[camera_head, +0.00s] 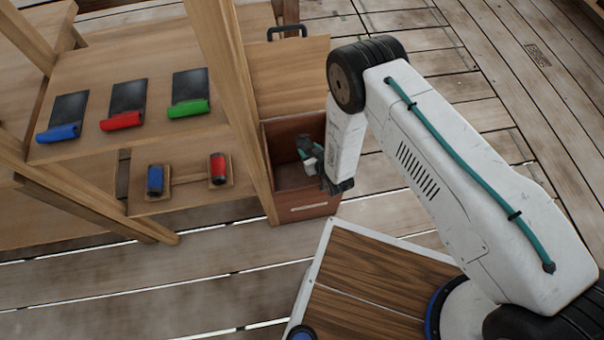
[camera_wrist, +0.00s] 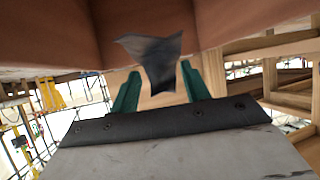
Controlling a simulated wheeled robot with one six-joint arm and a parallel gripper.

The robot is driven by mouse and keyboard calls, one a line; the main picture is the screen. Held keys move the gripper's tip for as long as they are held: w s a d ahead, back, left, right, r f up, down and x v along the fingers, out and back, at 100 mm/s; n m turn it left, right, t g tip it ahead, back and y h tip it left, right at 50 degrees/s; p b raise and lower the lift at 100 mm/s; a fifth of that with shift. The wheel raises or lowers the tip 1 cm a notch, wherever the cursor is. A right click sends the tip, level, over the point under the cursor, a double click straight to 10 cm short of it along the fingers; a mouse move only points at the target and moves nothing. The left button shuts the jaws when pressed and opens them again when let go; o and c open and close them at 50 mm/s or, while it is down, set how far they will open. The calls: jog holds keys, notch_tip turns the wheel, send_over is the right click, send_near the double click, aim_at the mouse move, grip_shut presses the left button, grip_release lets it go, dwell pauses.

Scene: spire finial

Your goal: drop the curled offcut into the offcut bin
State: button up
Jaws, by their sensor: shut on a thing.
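The curled offcut (camera_wrist: 152,60) is a dark grey, bent piece between the teal fingers of my gripper (camera_wrist: 155,80) in the wrist view. My gripper is shut on it. In the head view my gripper (camera_head: 305,150) is over the opening of a reddish-brown open box (camera_head: 308,207) with a pale label on its front, which looks like the offcut bin. The bin's brown walls (camera_wrist: 230,20) fill the top of the wrist view. In the head view the offcut cannot be made out, and my arm hides the bin's right side.
Left of the bin stands a wooden rack (camera_head: 225,90) with an upright post beside it. Its shelf holds dark sheets with a blue roll (camera_head: 58,132), a red roll (camera_head: 121,121) and a green roll (camera_head: 188,108). A lower shelf holds blue and red cylinders.

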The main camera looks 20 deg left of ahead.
jog(key=shift+f, duration=0.4)
jog(key=o, duration=1.2)
jog(key=v, duration=0.7)
jog(key=shift+s+d+r, duration=0.2)
jog(key=shift+d+r, duration=0.05)
